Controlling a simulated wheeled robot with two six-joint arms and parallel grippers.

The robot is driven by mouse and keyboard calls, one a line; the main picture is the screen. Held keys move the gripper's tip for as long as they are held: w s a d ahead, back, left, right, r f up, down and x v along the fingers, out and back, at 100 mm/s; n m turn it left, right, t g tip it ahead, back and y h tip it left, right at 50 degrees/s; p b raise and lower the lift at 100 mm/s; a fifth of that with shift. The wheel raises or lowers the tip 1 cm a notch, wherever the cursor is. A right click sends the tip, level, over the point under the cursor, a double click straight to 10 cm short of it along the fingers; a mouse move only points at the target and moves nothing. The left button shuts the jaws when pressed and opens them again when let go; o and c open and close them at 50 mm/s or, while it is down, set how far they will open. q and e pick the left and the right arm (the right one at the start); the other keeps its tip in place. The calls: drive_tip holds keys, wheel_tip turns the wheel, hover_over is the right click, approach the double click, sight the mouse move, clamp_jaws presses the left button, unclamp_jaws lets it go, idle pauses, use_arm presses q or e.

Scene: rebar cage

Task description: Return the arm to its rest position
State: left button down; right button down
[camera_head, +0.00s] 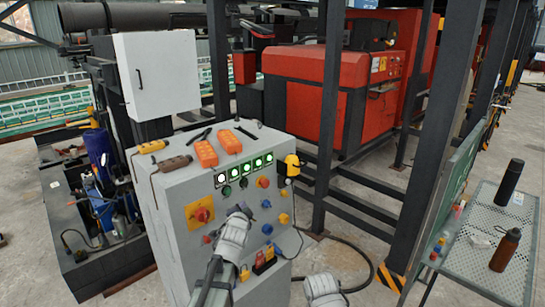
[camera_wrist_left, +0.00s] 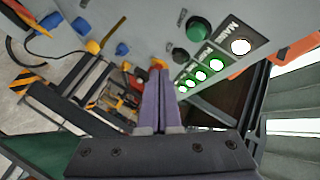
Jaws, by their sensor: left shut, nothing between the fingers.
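My left arm comes up from the bottom of the head view, in front of the grey control cabinet (camera_head: 178,262). My left gripper (camera_head: 244,209) is near the cabinet's front panel, largely hidden behind its own wrist. In the left wrist view its two purple fingers (camera_wrist_left: 157,72) lie together with nothing between them. The panel with lit green buttons (camera_wrist_left: 201,76) is beside the fingers there; I cannot tell the exact gap. Part of my right arm shows at the bottom of the head view, but its gripper does not show.
Orange boxes (camera_head: 206,153) lie on the cabinet top. A yellow-and-black device (camera_head: 291,165) hangs at its right edge. Dark steel posts (camera_head: 329,110) stand behind it. A perforated table (camera_head: 497,256) with bottles stands at the right. A black cable lies on the floor.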

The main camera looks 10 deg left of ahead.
use_arm(q)
drive_tip(key=s+d+f+n+g, duration=0.4)
drive_tip(key=s+d+f+g, duration=0.3)
drive_tip(key=s+d+f, duration=0.45)
drive_tip(key=s+d+f+g, duration=0.1)
drive_tip(key=s+g, duration=0.1)
drive_tip(key=s, duration=0.5)
drive_tip(key=s+d+f+n+g, duration=0.1)
drive_tip(key=s+f+g, duration=0.1)
drive_tip(key=s, duration=0.6)
drive_tip(key=s+d+f+n+g, duration=0.1)
drive_tip(key=s+d+g, duration=0.1)
drive_tip(key=s+g, duration=0.2)
drive_tip(key=s, duration=0.3)
drive_tip(key=shift+s+f+h, duration=0.15)
drive_tip(key=shift+f+h, duration=0.2)
drive_tip(key=shift+h, duration=0.05)
drive_tip(key=c, duration=1.5)
unclamp_jaws()
